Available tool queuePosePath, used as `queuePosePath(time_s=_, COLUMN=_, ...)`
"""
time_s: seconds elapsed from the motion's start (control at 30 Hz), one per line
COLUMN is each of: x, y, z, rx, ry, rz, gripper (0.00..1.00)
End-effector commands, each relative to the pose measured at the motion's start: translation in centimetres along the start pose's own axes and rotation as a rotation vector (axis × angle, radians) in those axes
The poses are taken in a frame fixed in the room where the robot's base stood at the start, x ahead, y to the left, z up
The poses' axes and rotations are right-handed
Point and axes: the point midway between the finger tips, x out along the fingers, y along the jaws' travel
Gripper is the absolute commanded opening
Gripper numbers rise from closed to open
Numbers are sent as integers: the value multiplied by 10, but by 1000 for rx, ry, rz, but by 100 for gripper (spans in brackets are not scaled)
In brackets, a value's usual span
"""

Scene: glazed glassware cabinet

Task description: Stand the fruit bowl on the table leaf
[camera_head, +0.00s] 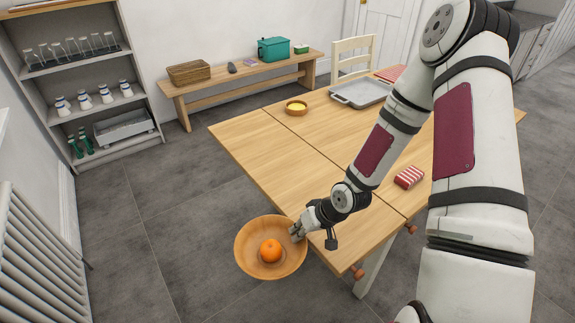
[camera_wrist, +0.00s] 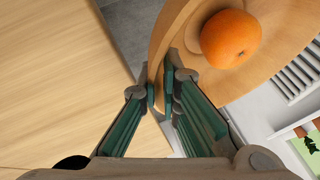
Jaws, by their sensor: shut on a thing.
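The wooden fruit bowl (camera_head: 245,257) is held out beside the table leaf's left edge, with the floor behind it in the head view. An orange (camera_head: 270,250) lies inside it. My gripper (camera_head: 299,232) is shut on the bowl's right rim. In the wrist view my gripper (camera_wrist: 162,93) has one finger on each side of the bowl wall (camera_wrist: 172,28), and the orange (camera_wrist: 230,38) shows inside. The table leaf (camera_head: 255,146) is the pale wooden section left of the seam, and it is bare. It also shows in the wrist view (camera_wrist: 55,75).
A small bowl with yellow contents (camera_head: 296,108) stands near the seam at the back. A grey tray (camera_head: 360,93) and a red-striped item (camera_head: 409,177) are on the main table. A white chair (camera_head: 354,58) stands behind. A radiator (camera_head: 35,260) is at left.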

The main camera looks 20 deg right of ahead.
Motion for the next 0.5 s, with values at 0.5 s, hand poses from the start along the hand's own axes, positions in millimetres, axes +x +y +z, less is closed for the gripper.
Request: queuePosePath(time_s=0.5, x=-14, y=10, z=-10, rx=91, ry=40, rz=33, gripper=0)
